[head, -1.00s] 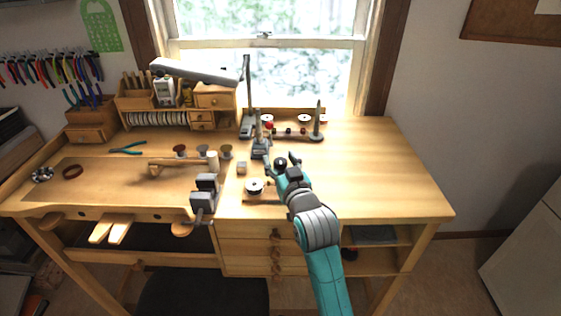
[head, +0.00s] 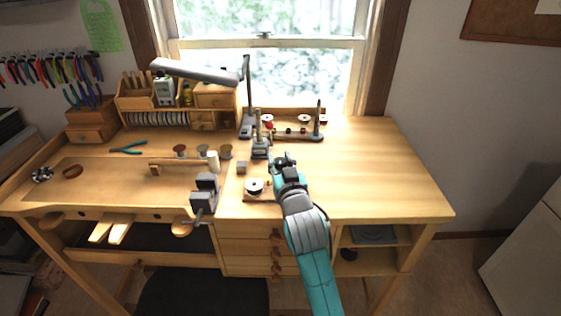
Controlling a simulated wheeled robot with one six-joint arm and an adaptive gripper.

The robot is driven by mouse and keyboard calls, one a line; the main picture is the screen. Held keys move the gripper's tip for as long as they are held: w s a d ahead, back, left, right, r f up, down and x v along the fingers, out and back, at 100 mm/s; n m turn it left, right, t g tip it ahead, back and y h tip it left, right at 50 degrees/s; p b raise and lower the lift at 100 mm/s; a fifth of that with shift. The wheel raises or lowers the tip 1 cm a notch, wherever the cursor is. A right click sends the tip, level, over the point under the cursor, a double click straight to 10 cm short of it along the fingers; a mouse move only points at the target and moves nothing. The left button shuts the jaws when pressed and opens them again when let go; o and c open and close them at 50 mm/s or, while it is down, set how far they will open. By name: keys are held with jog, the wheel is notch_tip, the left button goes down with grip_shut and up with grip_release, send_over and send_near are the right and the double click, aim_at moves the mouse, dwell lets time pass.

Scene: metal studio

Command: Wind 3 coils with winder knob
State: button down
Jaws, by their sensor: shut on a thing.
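The winder (head: 260,148), a small grey stand with an upright post, stands on the bench right of centre. My gripper (head: 275,164) is at the winder's right front side, shut on its knob. The knob itself is hidden by the fingers, and any wire or coil on the winder is too small to make out. A spool (head: 254,186) with a pale top and dark centre sits on a small wooden base in front of the winder.
A grey vise (head: 205,191) is clamped at the front edge. A rack with an upright spindle (head: 317,122) stands behind. The bench's right side (head: 385,170) is clear.

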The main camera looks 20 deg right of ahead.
jog(key=m+g+h, duration=0.2)
jog(key=m+h, duration=0.1)
jog(key=h, duration=0.2)
jog(key=m+g+h, duration=0.2)
jog(key=m+h, duration=0.1)
jog(key=h, duration=0.1)
jog(key=shift+a+m+h, duration=0.15)
jog(key=shift+m+h, duration=0.25)
jog(key=m+g+h, duration=0.2)
jog(key=m+g, duration=0.1)
jog(key=g, duration=0.1)
jog(key=m+g+h, duration=0.3)
jog(key=shift+g+h, duration=0.3)
jog(key=shift+g, duration=0.1)
jog(key=shift+f, duration=0.1)
jog(key=c, duration=0.8)
grip_release()
jog(key=v, duration=0.7)
jog(key=shift+a, duration=0.1)
